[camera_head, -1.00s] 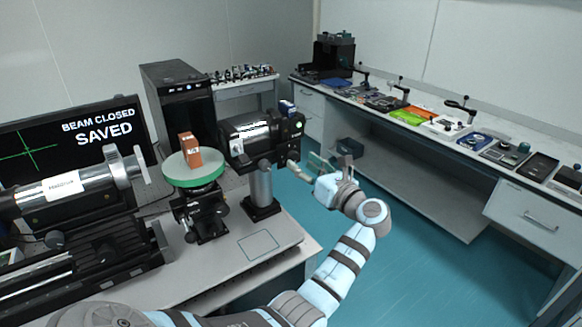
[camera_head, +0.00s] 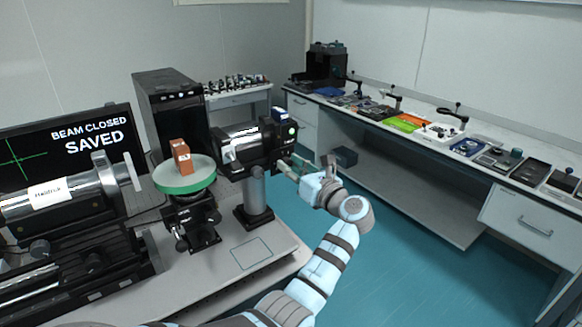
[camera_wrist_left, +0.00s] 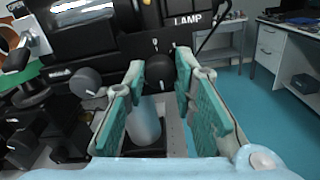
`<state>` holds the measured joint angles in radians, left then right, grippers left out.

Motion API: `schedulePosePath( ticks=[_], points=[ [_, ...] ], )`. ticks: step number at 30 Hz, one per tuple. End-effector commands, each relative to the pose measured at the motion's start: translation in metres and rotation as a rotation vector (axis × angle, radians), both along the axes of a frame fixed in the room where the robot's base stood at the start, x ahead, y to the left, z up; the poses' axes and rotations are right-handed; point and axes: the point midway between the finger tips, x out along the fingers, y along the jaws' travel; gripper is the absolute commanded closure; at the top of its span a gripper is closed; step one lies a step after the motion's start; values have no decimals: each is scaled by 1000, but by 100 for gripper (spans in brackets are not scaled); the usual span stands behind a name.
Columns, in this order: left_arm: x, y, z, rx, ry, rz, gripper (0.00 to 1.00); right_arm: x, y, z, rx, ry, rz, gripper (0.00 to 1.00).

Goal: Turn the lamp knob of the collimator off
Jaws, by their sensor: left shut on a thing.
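The collimator (camera_head: 240,142) is a black and silver tube on a grey post, at the middle of the head view. Its end face has a white LAMP label (camera_wrist_left: 188,19) in the left wrist view. A black round lamp knob (camera_wrist_left: 160,71) sits below the label, between the green pads. My left gripper (camera_head: 283,163) reaches that end face from the right. In the left wrist view my left gripper (camera_wrist_left: 158,75) is shut on the lamp knob, with a fingertip on each side. The knob is hidden behind the fingers in the head view. My right gripper is not in view.
A green round stage (camera_head: 184,176) with an orange block (camera_head: 181,157) stands left of the collimator. A monitor (camera_head: 70,145) reads BEAM CLOSED, SAVED. A second dark knob (camera_wrist_left: 86,83) is left of the gripper. Open floor (camera_head: 420,265) lies to the right.

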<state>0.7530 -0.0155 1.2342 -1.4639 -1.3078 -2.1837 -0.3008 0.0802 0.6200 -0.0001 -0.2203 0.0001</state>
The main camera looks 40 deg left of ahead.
Motion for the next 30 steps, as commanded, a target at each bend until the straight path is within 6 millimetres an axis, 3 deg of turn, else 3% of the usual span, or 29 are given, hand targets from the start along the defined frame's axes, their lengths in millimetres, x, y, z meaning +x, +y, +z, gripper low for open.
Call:
schedulePosePath(
  ticks=[11, 30],
  points=[
    [-1, 1, 0, -51, -166, 1, 100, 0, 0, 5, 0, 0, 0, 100],
    [-1, 1, -2, -224, -739, 1, 100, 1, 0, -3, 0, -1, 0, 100]
  ],
)
